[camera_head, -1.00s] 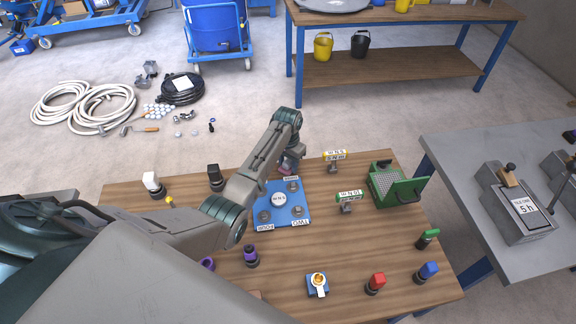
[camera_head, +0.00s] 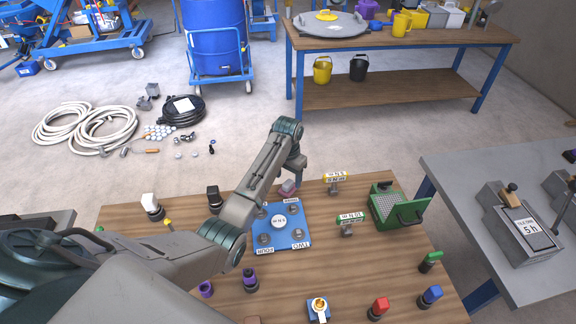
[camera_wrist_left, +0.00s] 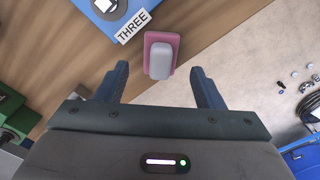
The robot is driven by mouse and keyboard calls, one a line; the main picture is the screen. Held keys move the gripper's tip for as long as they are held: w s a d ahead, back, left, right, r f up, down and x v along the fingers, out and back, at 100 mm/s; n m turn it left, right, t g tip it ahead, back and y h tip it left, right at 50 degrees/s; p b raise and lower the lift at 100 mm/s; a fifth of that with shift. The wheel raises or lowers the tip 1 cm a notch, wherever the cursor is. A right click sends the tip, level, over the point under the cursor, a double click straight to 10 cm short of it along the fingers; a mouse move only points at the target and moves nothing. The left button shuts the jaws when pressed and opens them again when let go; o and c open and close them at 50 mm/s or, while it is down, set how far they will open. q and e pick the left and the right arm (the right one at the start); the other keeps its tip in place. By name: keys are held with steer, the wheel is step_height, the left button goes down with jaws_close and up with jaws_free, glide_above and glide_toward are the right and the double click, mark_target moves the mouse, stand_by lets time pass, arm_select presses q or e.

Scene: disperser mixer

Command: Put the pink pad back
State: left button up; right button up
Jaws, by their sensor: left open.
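The pink pad (camera_head: 288,188) lies at the table's far edge, just beyond the blue board (camera_head: 281,232). In the left wrist view the pink pad (camera_wrist_left: 161,38) has a pale grey rounded block on its face and sits beside the board's THREE label (camera_wrist_left: 133,26). My left gripper (camera_head: 297,182) is over the pad, partly beside it in the head view. In the left wrist view the left gripper (camera_wrist_left: 160,70) is open, with the pad ahead between the lines of its fingers and nothing visibly gripped. My right gripper is not in view.
The wooden table (camera_head: 190,270) holds several coloured-handled tools. A yellow-labelled stand (camera_head: 335,180), a green-labelled stand (camera_head: 351,219) and a green box (camera_head: 395,208) stand right of the board. A grey bench (camera_head: 455,165) is further right.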

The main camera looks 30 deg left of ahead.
mark_target(288, 183)
arm_select(q)
step_height(288, 183, up, 8)
steer(key=b, duration=0.1)
steer(key=shift+f+b, duration=0.15)
steer(key=shift+b, duration=0.25)
stand_by(1.0)
